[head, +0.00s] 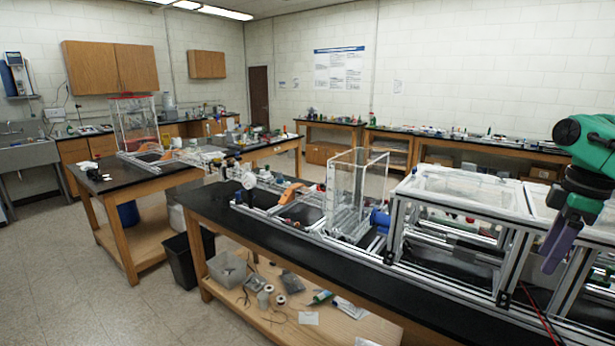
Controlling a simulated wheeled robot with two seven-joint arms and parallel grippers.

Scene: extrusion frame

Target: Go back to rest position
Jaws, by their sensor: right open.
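My right arm comes in at the right edge of the head view, with a green and black wrist. My right gripper (556,252) has purple fingers pointing down and is open, with nothing visible between them. It shows in front of the right part of the aluminium extrusion frame (505,262); I cannot tell whether it touches it. The frame lies on the black-topped bench (275,243) and carries clear panels on top. My left gripper is not in view.
A clear upright box (352,190) and a blue cylinder (381,219) stand on the bench left of the frame. Red and black cables hang near its front right. A black bin (188,260) stands on the floor. The floor at left front is clear.

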